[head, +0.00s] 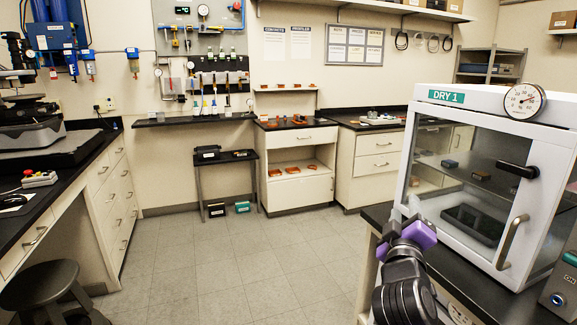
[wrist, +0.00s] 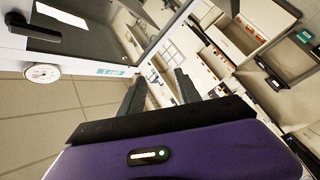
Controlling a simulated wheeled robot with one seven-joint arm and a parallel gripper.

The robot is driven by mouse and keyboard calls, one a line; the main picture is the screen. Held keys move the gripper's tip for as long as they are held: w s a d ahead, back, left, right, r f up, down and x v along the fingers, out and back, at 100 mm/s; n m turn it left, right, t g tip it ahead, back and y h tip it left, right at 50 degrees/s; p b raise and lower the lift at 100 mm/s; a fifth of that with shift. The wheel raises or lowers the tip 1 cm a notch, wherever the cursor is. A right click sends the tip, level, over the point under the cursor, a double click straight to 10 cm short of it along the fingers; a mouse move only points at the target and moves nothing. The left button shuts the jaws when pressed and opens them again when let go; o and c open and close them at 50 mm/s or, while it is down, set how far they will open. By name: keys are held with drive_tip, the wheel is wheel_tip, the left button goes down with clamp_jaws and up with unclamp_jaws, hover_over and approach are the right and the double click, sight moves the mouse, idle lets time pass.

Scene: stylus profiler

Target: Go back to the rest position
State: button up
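My gripper (head: 400,216), with a purple body, is raised at the lower right of the head view, in front of the left front corner of the white DRY 1 cabinet (head: 454,97). In the wrist view its two dark fingers (wrist: 160,80) stand apart with nothing between them, so it is open and empty. The head view does not show whether the gripper touches the cabinet. The cabinet's glass door (head: 462,165) looks shut. The cabinet also shows tilted in the wrist view, with its DRY 1 label (wrist: 112,72).
The cabinet, with a round dial (head: 523,100) on top, stands on a black bench (head: 377,214) close to my arm. A bench with drawers (head: 112,190) and a black stool (head: 40,285) are at left. A small black table (head: 225,157) stands at the back. The grey floor (head: 215,265) between is clear.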

drive_tip(key=s+a+f+m+t+y, duration=0.1)
drive_tip(key=s+a+f+y, duration=0.25)
drive_tip(key=s+f, duration=0.5)
drive_tip(key=s+a+f+m+y, duration=0.1)
drive_tip(key=s+a+f+y, duration=0.4)
drive_tip(key=s, duration=0.7)
drive_tip(key=s+d+f+m+g, duration=0.1)
drive_tip(key=s+f+m+g, duration=0.1)
drive_tip(key=s, duration=1.5)
drive_tip(key=s+d+f+m+g+h, duration=0.1)
drive_tip(key=s+f, duration=0.3)
drive_tip(key=s, duration=1.3)
drive_tip(key=shift+s+d+m+g+p, duration=0.3)
drive_tip(key=shift+s+m+g+p, duration=0.15)
drive_tip(key=shift+m+g, duration=0.3)
drive_tip(key=shift+w+h, duration=0.1)
drive_tip(key=shift+h, duration=0.15)
drive_tip(key=shift+c, duration=0.4)
